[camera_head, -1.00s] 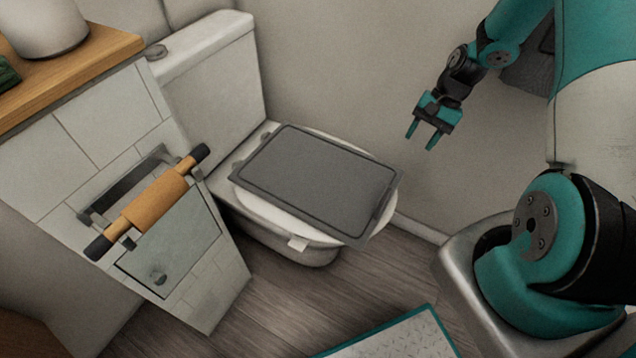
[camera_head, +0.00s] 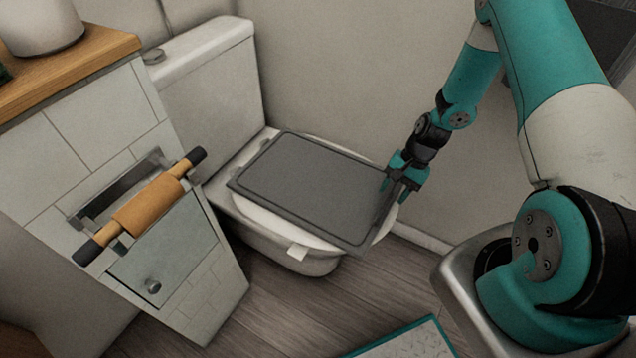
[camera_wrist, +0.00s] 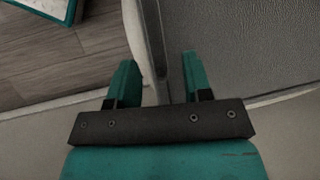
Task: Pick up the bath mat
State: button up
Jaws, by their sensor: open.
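The bath mat (camera_head: 310,188) is a dark grey flat rectangle with a raised rim, lying across the closed toilet lid, its right end reaching past the lid. My gripper (camera_head: 396,192) is open at the mat's right edge. In the wrist view the mat (camera_wrist: 250,45) fills the upper right. The fingers of my gripper (camera_wrist: 160,72) appear on either side of its edge, the right finger over the mat side. Whether the fingers touch it I cannot tell.
The white toilet (camera_head: 270,225) stands against the wall. A tiled cabinet (camera_head: 190,290) with a rolling pin (camera_head: 145,205) across a wall recess is at left, under a wooden counter (camera_head: 70,65). A teal-edged light panel (camera_head: 410,345) is low at the front. Wooden floor (camera_head: 330,300) is clear before the toilet.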

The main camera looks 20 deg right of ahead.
jog(key=x, duration=0.2)
jog(key=shift+a+f, duration=0.2)
jog(key=shift+f, duration=0.15)
grip_shut()
jog(key=shift+r, duration=0.1)
